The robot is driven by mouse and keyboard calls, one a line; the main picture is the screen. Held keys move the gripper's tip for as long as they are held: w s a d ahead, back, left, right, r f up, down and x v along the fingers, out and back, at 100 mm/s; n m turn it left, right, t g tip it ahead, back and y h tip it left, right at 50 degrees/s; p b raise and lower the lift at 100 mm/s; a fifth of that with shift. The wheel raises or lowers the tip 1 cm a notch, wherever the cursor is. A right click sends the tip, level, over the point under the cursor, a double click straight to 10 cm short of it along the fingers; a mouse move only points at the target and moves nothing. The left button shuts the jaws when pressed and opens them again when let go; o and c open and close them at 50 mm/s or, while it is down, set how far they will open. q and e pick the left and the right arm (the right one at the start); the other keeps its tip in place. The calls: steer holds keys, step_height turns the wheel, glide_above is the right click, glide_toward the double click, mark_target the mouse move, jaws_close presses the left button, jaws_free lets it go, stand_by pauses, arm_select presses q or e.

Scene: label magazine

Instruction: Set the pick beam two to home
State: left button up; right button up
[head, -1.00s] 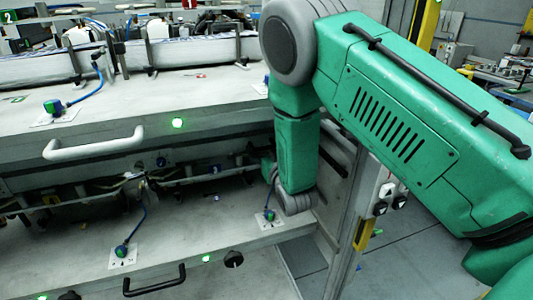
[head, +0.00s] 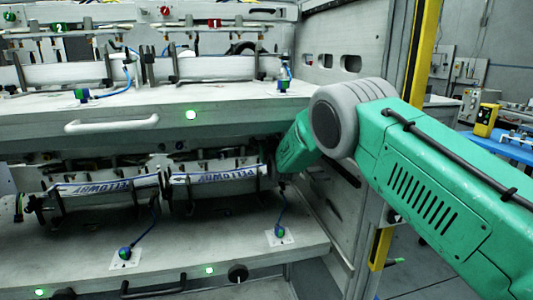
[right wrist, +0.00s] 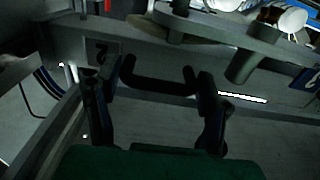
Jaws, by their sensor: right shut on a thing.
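In the right wrist view my right gripper (right wrist: 150,88) has its two dark fingers either side of a black U-shaped handle (right wrist: 160,86) and is shut on it. The handle sits on a grey metal part; I cannot tell for certain that this is pick beam two. In the head view my green right forearm (head: 296,146) reaches into the right end of the lower bay, and the gripper itself is hidden there. The lower bay holds label stacks (head: 108,186) printed with blue letters, with dark posts around them. My left gripper is in neither view.
The upper shelf (head: 130,112) has a white handle (head: 110,125) and a green light (head: 190,114). The lower shelf (head: 190,244) carries blue-green knobs with cables. A grey side wall (head: 335,62) and a yellow post (head: 424,45) stand close to my right arm.

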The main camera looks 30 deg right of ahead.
steer(key=shift+w+d, duration=0.15)
steer(key=shift+w, duration=0.1)
steer(key=o, duration=1.4)
steer(key=shift+o, duration=0.2)
steer(key=shift+s, duration=0.1)
steer(key=v, duration=1.1)
steer(key=shift+s, duration=0.35)
steer(key=shift+f, duration=0.2)
